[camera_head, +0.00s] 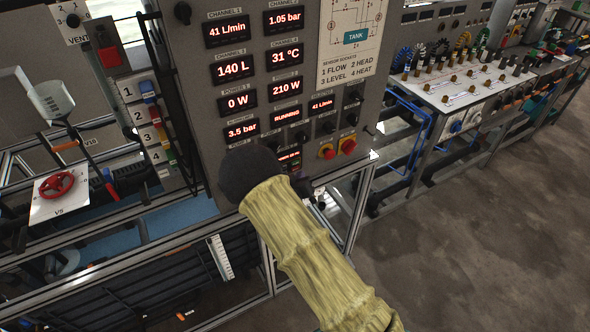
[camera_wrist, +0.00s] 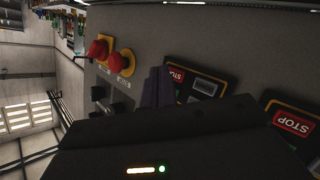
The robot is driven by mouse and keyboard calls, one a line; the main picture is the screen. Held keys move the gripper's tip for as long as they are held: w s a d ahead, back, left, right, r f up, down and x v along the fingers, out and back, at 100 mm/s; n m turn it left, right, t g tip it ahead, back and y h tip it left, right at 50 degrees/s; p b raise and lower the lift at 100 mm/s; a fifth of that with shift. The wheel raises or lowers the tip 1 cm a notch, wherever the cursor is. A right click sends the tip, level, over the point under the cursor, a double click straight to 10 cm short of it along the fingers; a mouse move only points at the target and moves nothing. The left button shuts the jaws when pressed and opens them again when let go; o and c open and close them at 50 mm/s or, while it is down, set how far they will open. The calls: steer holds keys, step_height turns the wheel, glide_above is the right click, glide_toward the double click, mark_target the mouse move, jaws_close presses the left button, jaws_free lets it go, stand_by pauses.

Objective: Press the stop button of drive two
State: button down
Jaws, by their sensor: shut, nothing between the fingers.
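Two STOP-marked drive units show in the wrist view. One unit (camera_wrist: 205,85) is at the middle, with a red STOP label partly behind my fingers. The other unit (camera_wrist: 293,122) is at the right, partly cut off by my gripper's dark body. I cannot read which one is drive two. My gripper (camera_wrist: 157,86) is shut and empty, its fingers beside the middle unit's STOP label; I cannot tell if they touch. In the head view my arm's dark end covers the panel's lower part and hides the gripper.
The grey control panel (camera_head: 229,98) carries several red displays. Two red mushroom buttons on yellow plates, one (camera_head: 327,152) and another (camera_head: 348,146), sit at its lower right. Black knobs are near them. A bench (camera_head: 445,99) stands at right; floor is clear in front.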

steer(key=s+d, duration=0.1)
steer(key=s, duration=0.1)
steer(key=s+d, duration=0.1)
steer(key=s, duration=0.1)
steer(key=shift+d, duration=0.4)
stand_by(0.7)
steer(key=s+d+r+m+g, duration=0.1)
steer(key=s+d+r+g, duration=0.3)
steer(key=s, duration=0.4)
steer(key=s+d+r+m+g+y, duration=0.1)
steer(key=s+d+r+g, duration=0.3)
steer(key=s+d+r, duration=0.2)
steer(key=s+d+r+m+g+y, duration=0.1)
steer(key=s+d+r+g, duration=0.2)
steer(key=s, duration=0.8)
steer(key=d+r, duration=0.2)
steer(key=d, duration=0.2)
steer(key=shift+d+r+m+g, duration=0.15)
steer(key=shift+m+g, duration=0.15)
steer(key=shift+g, duration=0.1)
